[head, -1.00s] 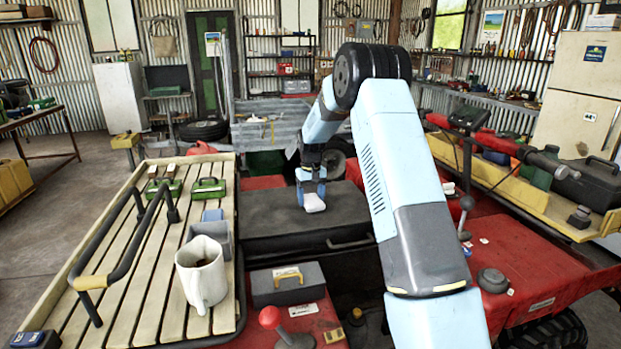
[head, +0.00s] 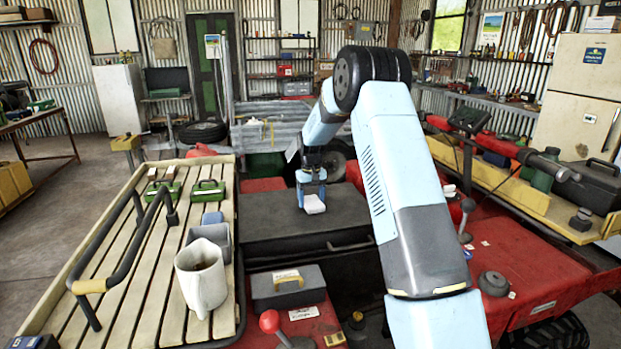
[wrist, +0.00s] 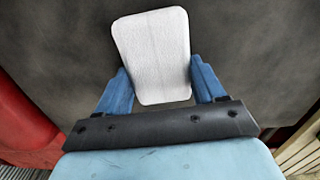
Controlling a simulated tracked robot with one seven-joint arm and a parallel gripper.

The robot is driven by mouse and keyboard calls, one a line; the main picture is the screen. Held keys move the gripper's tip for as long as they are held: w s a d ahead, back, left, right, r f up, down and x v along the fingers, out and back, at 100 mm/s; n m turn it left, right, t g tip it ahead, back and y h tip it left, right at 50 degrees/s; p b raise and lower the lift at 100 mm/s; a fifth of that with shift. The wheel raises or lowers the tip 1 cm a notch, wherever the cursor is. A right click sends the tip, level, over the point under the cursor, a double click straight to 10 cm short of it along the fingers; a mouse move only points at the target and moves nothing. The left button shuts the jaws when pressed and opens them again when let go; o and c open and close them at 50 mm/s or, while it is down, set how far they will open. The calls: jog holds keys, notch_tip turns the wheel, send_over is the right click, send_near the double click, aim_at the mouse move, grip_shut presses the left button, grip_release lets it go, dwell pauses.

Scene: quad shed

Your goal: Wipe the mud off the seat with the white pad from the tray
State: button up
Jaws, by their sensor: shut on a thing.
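My gripper (head: 313,190) is shut on the white pad (head: 314,204). The pad sits between the two blue fingers in the wrist view (wrist: 152,55), slightly tilted, with its pale textured face showing. The gripper and pad are over the dark seat (head: 275,222), toward its far middle part. The pad looks at or very near the seat surface; I cannot tell whether it touches. The seat top looks dark grey and plain, and I cannot make out distinct mud on it. The slatted wooden tray (head: 112,290) is to the left of the seat.
A grey toolbox (head: 287,287) and a red-knobbed lever (head: 270,321) stand in front of the seat. Red bodywork (head: 530,260) lies to the right.

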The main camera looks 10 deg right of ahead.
jog(key=r, duration=0.3)
jog(key=shift+s, duration=0.25)
jog(key=shift+w+r, duration=0.15)
jog(key=shift+r, duration=2.35)
